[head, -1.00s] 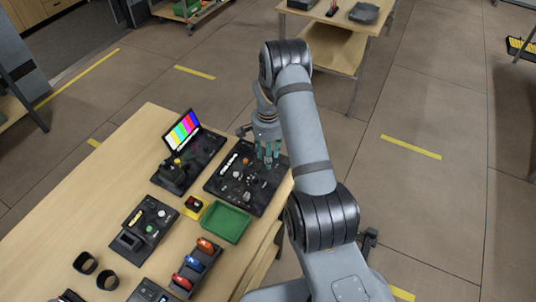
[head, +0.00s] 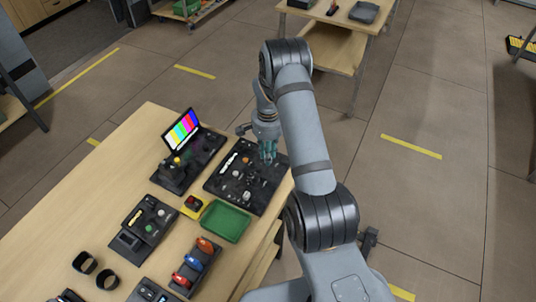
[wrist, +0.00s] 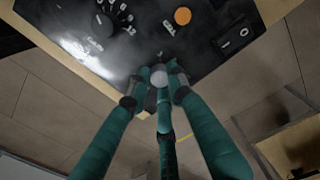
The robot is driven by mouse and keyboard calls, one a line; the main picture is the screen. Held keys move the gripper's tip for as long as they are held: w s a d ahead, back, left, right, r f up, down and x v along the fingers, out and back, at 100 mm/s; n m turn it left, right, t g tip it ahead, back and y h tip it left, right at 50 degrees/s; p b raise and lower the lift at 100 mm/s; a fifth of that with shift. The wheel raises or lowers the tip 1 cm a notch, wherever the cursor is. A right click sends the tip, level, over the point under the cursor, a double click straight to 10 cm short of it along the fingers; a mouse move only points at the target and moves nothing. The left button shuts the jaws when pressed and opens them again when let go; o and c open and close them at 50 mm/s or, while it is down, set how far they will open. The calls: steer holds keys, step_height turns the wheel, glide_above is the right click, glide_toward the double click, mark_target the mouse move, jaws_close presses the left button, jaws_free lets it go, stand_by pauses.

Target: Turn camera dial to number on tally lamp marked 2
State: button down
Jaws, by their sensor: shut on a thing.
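A black control panel (head: 222,181) lies at the table's right end. In the wrist view the panel (wrist: 75,12) fills the top and bears a black dial (wrist: 103,25) with white markings around it, an orange round lamp or button (wrist: 182,16) and a black rocker switch (wrist: 233,37). My gripper (head: 268,158) is over the panel's far right part. In the wrist view its teal fingers (wrist: 160,82) are shut around a pale round knob (wrist: 158,76) at the panel's edge, apart from the black dial. The lamp numbers are too small to read.
A colour-bar monitor (head: 182,130) stands left of the panel. A green tray (head: 225,221), a yellow-based box with a red top (head: 193,205), a rack of coloured handles (head: 197,262) and another black console (head: 146,224) are nearby. Floor lies beyond the table's right edge.

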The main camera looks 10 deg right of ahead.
steer(key=shift+f+b, duration=0.1)
steer(key=shift+b, duration=0.2)
steer(key=shift+w+f+m+b, duration=0.1)
steer(key=shift+f+m+b, duration=0.05)
steer(key=shift+m+b, duration=0.7)
steer(key=m+b, duration=0.2)
steer(key=b, duration=0.1)
steer(key=m+b, duration=0.3)
steer(key=shift+b, duration=0.3)
steer(key=shift+r+m+b, duration=0.25)
steer(key=shift+m+b, duration=0.5)
steer(key=shift+m, duration=0.1)
steer(key=shift+r, duration=0.1)
steer(key=c, duration=1.6)
jaws_free()
steer(key=shift+o, duration=0.2)
